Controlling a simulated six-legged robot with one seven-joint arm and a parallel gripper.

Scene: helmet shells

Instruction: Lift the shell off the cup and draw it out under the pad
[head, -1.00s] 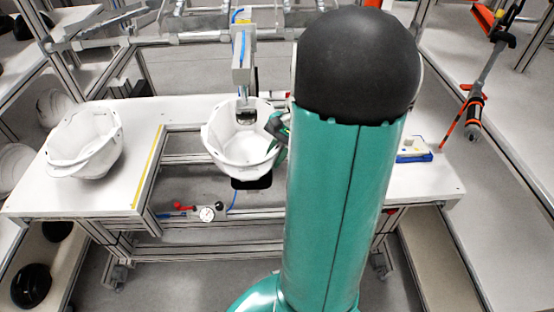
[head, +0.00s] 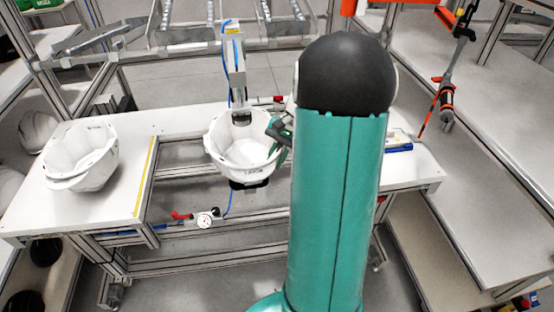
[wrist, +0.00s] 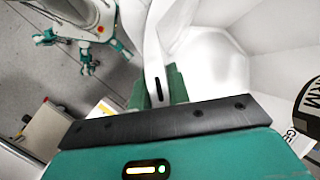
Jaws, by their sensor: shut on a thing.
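The white helmet shell (head: 238,152) sits open side up in the gap of the workbench, over the black cup (head: 250,184). Only the lower part of the cup shows; I cannot tell whether shell and cup touch. The dark pad (head: 241,118) on its upright cylinder hangs above the shell's opening, near its back rim. My gripper (head: 282,130) is at the shell's right rim, partly hidden by my arm. In the wrist view, my gripper's green fingers (wrist: 160,86) are shut on the white shell's rim (wrist: 155,60), with the shell's pale inside to the right.
A second white shell (head: 82,155) stands on the left of the bench (head: 122,190), beside a yellow strip. A gauge with red fittings (head: 204,219) is below the gap. A blue-edged box (head: 398,142) lies on the right, behind my arm. A hanging tool (head: 446,100) is at far right.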

